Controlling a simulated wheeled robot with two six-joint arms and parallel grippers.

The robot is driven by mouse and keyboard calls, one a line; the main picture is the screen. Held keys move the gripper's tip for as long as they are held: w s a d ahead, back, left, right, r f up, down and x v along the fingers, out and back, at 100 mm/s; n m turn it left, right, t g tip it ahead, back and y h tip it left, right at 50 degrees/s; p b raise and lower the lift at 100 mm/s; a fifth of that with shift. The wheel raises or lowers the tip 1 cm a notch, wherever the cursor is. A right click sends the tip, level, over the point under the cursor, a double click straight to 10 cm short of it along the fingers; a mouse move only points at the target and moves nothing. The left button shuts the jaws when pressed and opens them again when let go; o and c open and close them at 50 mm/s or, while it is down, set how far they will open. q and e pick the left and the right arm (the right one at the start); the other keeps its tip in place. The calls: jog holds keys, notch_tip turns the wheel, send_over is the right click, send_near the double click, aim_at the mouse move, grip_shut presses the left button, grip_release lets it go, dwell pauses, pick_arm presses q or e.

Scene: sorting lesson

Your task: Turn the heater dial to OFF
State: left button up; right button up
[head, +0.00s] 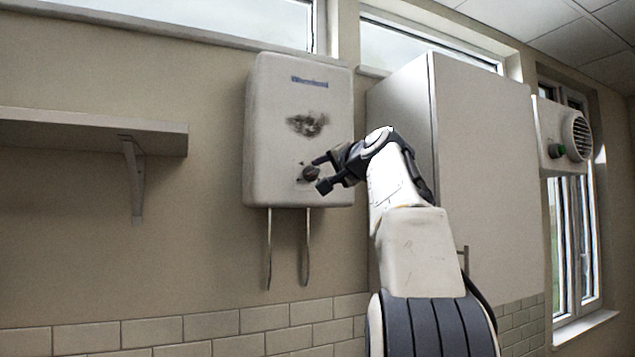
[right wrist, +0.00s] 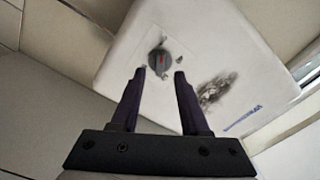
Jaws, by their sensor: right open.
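The heater (head: 275,120) is a white wall box with a dark smudge (head: 308,124) on its front and two pipes below. Its dark round dial (head: 310,173) sits low on the front. In the right wrist view the dial (right wrist: 158,60) shows a red mark, and small marks lie around it. My right gripper (head: 320,172) is open at the dial in the head view. In the right wrist view its two fingers (right wrist: 160,74) point towards the dial, which shows just beyond the fingertips, between them and a little left of centre. I cannot tell the dial's setting. My left gripper is not in view.
A tall white cabinet (head: 485,150) stands right of the heater, close behind my right arm. A grey shelf (head: 85,132) is on the wall at left. A vent unit (head: 560,135) hangs at far right by a window.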

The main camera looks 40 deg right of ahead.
jog(key=b+v, duration=0.2)
jog(key=v, duration=0.4)
jog(key=shift+s+f, duration=0.1)
